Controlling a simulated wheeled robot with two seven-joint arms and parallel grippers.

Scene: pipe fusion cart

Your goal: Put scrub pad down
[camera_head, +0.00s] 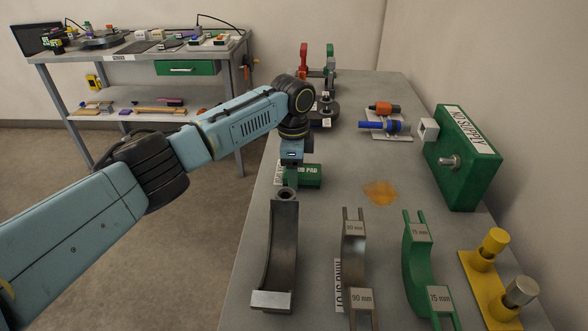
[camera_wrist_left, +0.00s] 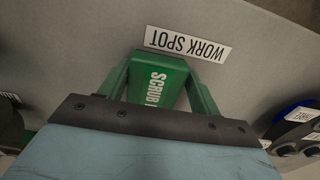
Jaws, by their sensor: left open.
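The green scrub pad (camera_head: 309,176), with white lettering on it, sits at the left side of the grey cart top in the head view. My left gripper (camera_wrist_left: 160,85) is open at the pad, reaching down from above. In the left wrist view the pad (camera_wrist_left: 157,80) lies between the two green fingers; whether they touch it is unclear. A white WORK SPOT label (camera_wrist_left: 188,44) lies on the surface just beyond the pad. In the head view my wrist hides the fingertips and part of the pad. My right gripper does not show.
A brown stain (camera_head: 380,192) marks clear surface to the right. A green box (camera_head: 462,165) stands at the right edge.

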